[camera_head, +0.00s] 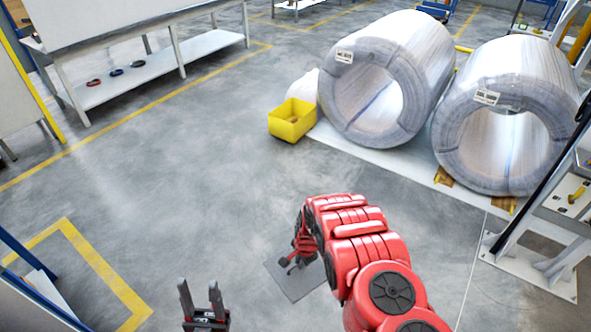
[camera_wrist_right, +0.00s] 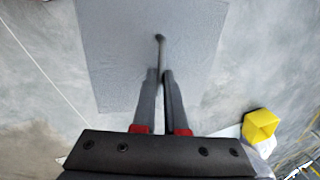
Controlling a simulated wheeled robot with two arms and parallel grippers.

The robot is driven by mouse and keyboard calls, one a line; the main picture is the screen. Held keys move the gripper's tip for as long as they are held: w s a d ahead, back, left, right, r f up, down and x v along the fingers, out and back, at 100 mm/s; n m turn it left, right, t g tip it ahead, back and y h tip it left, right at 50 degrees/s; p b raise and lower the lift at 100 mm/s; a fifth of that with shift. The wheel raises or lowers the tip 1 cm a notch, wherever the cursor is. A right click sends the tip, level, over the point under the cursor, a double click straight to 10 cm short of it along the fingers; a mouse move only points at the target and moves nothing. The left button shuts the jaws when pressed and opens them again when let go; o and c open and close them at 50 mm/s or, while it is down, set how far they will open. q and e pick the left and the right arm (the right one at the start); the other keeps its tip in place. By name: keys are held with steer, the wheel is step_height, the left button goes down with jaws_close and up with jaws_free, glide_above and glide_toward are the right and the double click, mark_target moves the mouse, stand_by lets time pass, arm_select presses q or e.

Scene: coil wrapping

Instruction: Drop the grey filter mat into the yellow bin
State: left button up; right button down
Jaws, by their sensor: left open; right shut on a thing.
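The grey filter mat (camera_head: 302,286) is a flat grey sheet beneath my red right arm in the head view. It fills the upper middle of the right wrist view (camera_wrist_right: 120,45), with a thin dark stem on it. My right gripper (camera_wrist_right: 159,73) is shut on the mat at this stem. Its fingers are not clear in the head view. I cannot tell how high the mat is above the floor. The yellow bin (camera_head: 293,120) stands beyond it, left of the large coils, and shows at the right of the wrist view (camera_wrist_right: 260,125). My left gripper (camera_head: 200,296) is open and empty at the bottom.
Two large wrapped coils (camera_head: 397,48) (camera_head: 523,72) lie on a pale base at the back right. A white bench (camera_head: 165,75) stands at the back left. A metal stand (camera_head: 545,215) is at the right. The grey floor between mat and bin is clear.

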steer(key=w+d+f, duration=0.2)
steer(key=w+d, duration=0.4)
steer(key=d, duration=0.3)
steer(key=shift+f, duration=0.2)
steer(key=shift+d, duration=0.15)
steer(key=shift+w+d, duration=0.1)
steer(key=shift+d, duration=0.05)
steer(key=shift+d, duration=0.15)
stand_by(0.4)
